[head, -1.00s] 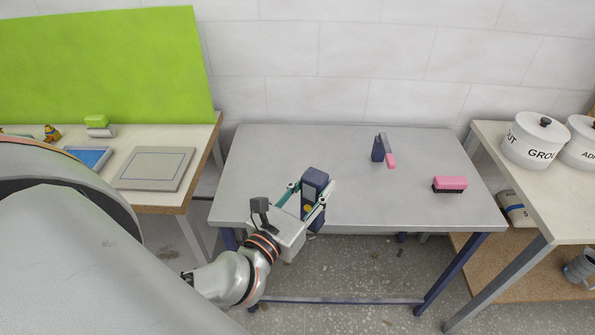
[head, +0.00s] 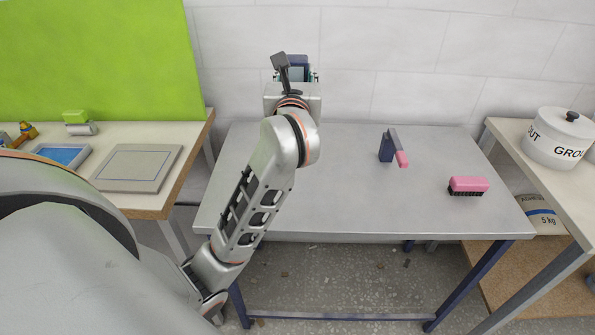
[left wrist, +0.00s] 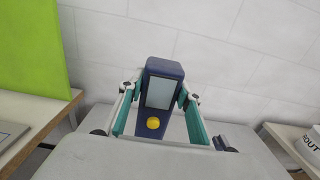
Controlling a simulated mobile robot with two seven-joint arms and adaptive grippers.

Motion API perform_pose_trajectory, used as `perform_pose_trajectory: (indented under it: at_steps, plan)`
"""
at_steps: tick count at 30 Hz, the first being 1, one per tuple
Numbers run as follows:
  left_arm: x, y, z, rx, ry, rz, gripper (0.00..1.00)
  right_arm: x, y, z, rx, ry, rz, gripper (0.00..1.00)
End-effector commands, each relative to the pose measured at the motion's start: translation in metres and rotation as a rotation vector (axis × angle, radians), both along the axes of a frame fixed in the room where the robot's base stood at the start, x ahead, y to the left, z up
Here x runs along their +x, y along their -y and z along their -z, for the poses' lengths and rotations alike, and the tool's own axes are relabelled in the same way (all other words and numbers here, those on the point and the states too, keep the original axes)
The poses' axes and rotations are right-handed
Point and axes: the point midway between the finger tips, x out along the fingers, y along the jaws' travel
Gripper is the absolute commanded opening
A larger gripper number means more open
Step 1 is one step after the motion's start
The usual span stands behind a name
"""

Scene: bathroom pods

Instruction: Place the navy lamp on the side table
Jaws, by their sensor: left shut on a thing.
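The navy lamp (left wrist: 165,69) has a pale panel and a yellow round button on its front. In the left wrist view it stands upright between the teal fingers of my left gripper (left wrist: 157,97), which is shut on it. In the head view the lamp (head: 301,61) shows partly behind my left gripper (head: 296,77), against the wall above the far edge of the grey table (head: 345,195). The table has navy legs; I take it as the side table. The lamp is held up, apart from the tabletop. My right gripper is not in view.
A navy object with a pink part (head: 388,148) and a pink brush (head: 468,185) are on the table's right half. Its middle is clear. A bench with a grey panel (head: 137,168) stands left, and one with a white pot (head: 556,140) right. The tiled wall is close behind.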

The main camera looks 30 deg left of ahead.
Motion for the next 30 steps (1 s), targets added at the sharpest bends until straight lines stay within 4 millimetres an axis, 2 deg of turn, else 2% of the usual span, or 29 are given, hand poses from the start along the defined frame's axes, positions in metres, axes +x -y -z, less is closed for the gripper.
perform_pose_trajectory:
  at_steps: [3, 12, 15, 23, 30]
  plan:
    - [0.0, 0.0, 0.033, 0.003, -0.01, 0.001, 0.0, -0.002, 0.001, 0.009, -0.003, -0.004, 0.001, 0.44]
    - [0.0, 0.0, 0.105, 0.004, -0.009, 0.001, 0.0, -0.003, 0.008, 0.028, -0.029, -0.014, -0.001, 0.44]
    - [0.0, 0.0, 0.121, 0.003, -0.007, 0.001, 0.0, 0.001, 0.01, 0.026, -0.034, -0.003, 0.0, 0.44]
    - [0.0, 0.0, 0.14, 0.002, -0.004, 0.001, 0.0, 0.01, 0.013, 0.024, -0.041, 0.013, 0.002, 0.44]
    - [0.0, 0.001, 0.182, 0.003, -0.007, 0.002, 0.0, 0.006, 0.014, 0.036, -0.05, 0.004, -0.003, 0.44]
